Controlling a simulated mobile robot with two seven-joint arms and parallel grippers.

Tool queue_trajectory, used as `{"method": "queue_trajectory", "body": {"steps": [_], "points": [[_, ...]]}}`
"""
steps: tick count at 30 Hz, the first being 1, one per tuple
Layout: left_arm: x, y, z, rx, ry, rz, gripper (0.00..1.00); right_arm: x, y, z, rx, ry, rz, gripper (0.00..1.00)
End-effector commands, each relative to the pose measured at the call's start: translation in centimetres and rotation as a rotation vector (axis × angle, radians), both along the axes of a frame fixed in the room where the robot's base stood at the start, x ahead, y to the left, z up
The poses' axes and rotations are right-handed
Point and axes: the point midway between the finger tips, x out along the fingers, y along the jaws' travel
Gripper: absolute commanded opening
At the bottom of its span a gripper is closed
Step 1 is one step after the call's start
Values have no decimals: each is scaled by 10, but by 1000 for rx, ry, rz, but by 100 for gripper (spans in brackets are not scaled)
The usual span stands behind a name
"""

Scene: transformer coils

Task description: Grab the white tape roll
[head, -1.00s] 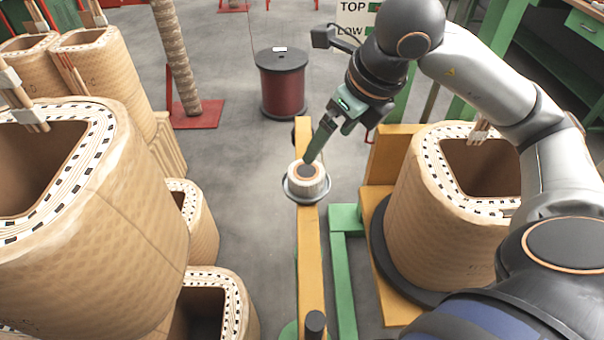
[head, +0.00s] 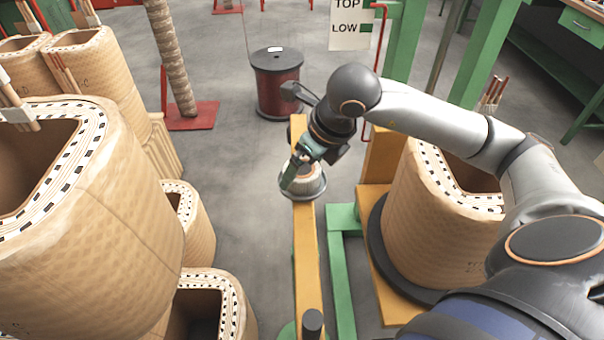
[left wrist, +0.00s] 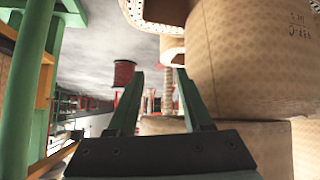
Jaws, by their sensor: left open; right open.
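The white tape roll (head: 310,174) sits on a round grey dish (head: 318,192) on the narrow yellow beam (head: 307,240) in the middle of the head view. My right gripper (head: 289,182) is open and reaches down at the roll, with a green finger in front of its left side. The gripper and wrist hide much of the roll, and I cannot tell whether the fingers touch it. My left gripper (left wrist: 160,85) shows only in the left wrist view, open, with nothing between its two green fingers.
Large tan coils (head: 110,220) crowd the left. Another coil (head: 430,220) stands on a dark round base right of the beam. A dark red spool (head: 278,90) stands on the floor behind. A short dark post (head: 312,322) rises at the beam's near end. Grey floor is clear left of the beam.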

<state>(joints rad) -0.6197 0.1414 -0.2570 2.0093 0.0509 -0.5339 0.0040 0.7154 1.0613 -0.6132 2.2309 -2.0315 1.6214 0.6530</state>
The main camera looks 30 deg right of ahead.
Motion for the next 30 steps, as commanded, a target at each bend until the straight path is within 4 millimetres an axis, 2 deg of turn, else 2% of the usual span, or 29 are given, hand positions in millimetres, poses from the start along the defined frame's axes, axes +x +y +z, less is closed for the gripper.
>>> {"method": "queue_trajectory", "body": {"steps": [3, 22, 30], "points": [[0, 0, 0, 0, 1, -1, 50, 0, 0, 0, 0, 0, 0, 98], [-5, 0, -3, 1, 10, -1, 50, 0, 0, 1, 0, -1, 0, 27], [-5, 1, -2, 2, 10, 0, 50, 0, 0, 2, 1, -2, -1, 26]]}}
